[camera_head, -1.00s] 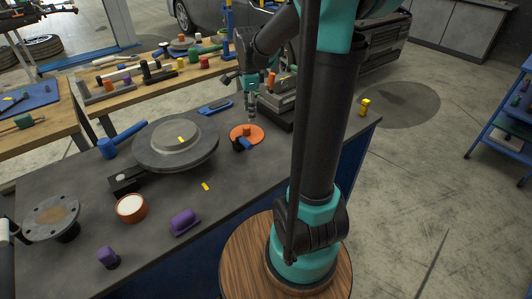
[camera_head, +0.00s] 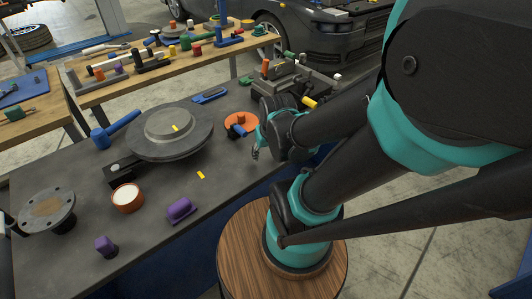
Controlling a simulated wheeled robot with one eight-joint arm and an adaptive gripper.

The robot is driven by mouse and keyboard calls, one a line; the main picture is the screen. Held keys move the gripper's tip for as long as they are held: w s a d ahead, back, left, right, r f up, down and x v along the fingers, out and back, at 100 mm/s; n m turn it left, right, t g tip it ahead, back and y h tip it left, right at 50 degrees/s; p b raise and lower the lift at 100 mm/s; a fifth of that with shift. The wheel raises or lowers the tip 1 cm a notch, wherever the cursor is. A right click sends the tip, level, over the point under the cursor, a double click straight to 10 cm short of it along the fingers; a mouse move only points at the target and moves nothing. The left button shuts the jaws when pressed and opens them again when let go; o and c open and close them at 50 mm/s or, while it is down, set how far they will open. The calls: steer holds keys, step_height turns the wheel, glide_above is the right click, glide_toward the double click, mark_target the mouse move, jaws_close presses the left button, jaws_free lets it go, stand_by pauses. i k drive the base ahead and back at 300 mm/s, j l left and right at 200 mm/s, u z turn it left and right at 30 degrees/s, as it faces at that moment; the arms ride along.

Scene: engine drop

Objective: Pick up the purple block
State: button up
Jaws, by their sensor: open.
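Two purple pieces lie near the front edge of the dark workbench (camera_head: 215,165). One purple block (camera_head: 180,210) is longer, with a raised rounded part, and lies near the middle of the front edge. A smaller purple block (camera_head: 106,246) stands farther left, near the front corner. My gripper (camera_head: 256,152) is at the right part of the bench, beside the orange disc, up and to the right of both purple pieces and well apart from them. Its jaws are open and hold nothing visible. My forearm partly hides it.
A large grey disc (camera_head: 170,134), an orange-rimmed round pot (camera_head: 127,198), a bolted metal flange (camera_head: 47,210), a blue hammer (camera_head: 115,129) and an orange disc (camera_head: 241,124) occupy the bench. A small yellow piece (camera_head: 201,175) lies between. The bench around the longer purple block is clear.

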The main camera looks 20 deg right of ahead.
mark_target(182, 208)
steer(key=k+l+u, duration=0.15)
steer(key=u, duration=0.3)
steer(key=k+l+u, duration=0.1)
steer(key=u, duration=0.3)
steer(key=k+u, duration=0.2)
steer(key=u, duration=0.25)
steer(key=i+l+u, duration=0.1)
steer(key=u, duration=0.4)
steer(key=i+l, duration=0.35)
steer(key=j+z, duration=0.25)
steer(key=z, duration=0.25)
